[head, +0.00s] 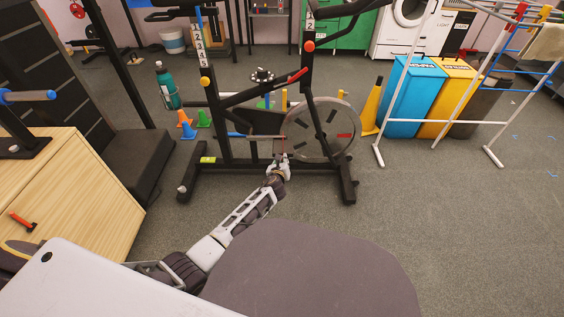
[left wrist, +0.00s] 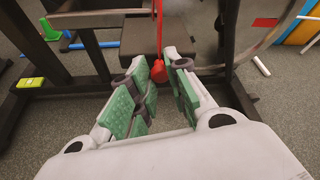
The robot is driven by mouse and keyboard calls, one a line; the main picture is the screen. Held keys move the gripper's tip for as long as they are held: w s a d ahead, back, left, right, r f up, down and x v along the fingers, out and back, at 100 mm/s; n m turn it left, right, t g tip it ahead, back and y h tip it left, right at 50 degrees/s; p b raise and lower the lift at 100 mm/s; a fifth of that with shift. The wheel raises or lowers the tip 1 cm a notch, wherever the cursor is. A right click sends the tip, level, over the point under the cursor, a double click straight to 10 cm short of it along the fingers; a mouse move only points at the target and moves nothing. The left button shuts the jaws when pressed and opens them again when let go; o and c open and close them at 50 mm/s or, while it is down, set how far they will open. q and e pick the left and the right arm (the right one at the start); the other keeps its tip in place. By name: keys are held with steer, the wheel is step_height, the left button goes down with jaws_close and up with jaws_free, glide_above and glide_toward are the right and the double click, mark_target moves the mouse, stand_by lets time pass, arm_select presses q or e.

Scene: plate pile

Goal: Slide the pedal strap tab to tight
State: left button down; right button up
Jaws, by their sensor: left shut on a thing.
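The red pedal strap tab (left wrist: 159,72) hangs at the lower end of a narrow red strap (left wrist: 159,30) in the left wrist view. The strap runs down in front of a dark block, apparently the pedal (left wrist: 135,50). My left gripper (left wrist: 161,68) has its green-padded fingers on either side of the tab and is shut on it at the fingertips. In the head view my left gripper (head: 282,160) is low at the exercise bike (head: 250,98), in front of the flywheel's left edge. The tab is too small to make out there. My right gripper is not in view.
The bike's grey flywheel (head: 320,130) is just right of the gripper, and its dark base bar (head: 240,163) runs behind it. Small cones (head: 186,127) and a teal bottle (head: 165,82) stand left. A drying rack (head: 400,90) stands right. Open floor lies front right.

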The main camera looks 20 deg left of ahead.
arm_select(q)
steer(key=shift+s, duration=0.1)
steer(key=s+p, duration=0.1)
steer(key=s+d+p, duration=0.1)
steer(key=s, duration=0.1)
steer(key=shift+f, duration=0.1)
stand_by(0.4)
steer(key=c, duration=1.3)
jaws_free()
steer(key=shift+s, duration=0.1)
steer(key=shift+c, duration=0.2)
